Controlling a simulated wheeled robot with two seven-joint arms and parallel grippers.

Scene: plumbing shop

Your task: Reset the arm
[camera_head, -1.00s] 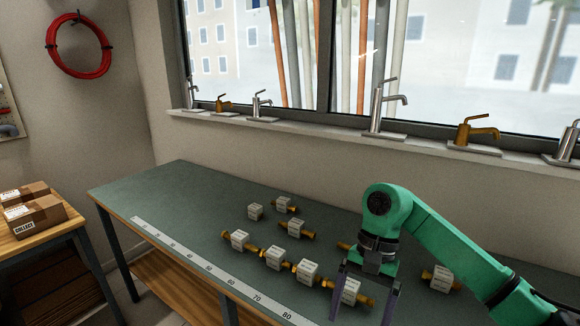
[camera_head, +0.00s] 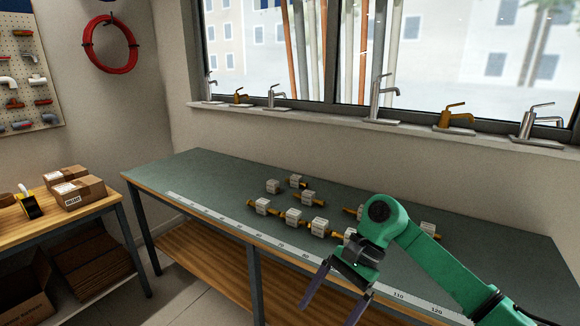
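My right gripper (camera_head: 335,292) is at the lower middle of the head view, on the green arm that comes in from the right. Its two dark fingers stand apart with nothing visible between them. It hangs at the front edge of the green-topped workbench (camera_head: 215,172). Several brass fittings with white tags lie on the bench behind it, among them one tagged fitting (camera_head: 263,206) at the left of the row and another tagged fitting (camera_head: 319,227) nearer the gripper. The arm partly hides some of the fittings. My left gripper is not in view.
A measuring strip (camera_head: 238,229) runs along the bench's front edge. Several taps, such as a brass tap (camera_head: 456,118), stand on the windowsill. Cardboard boxes (camera_head: 78,190) sit on a side table at the left. A red hose coil (camera_head: 110,44) hangs on the wall.

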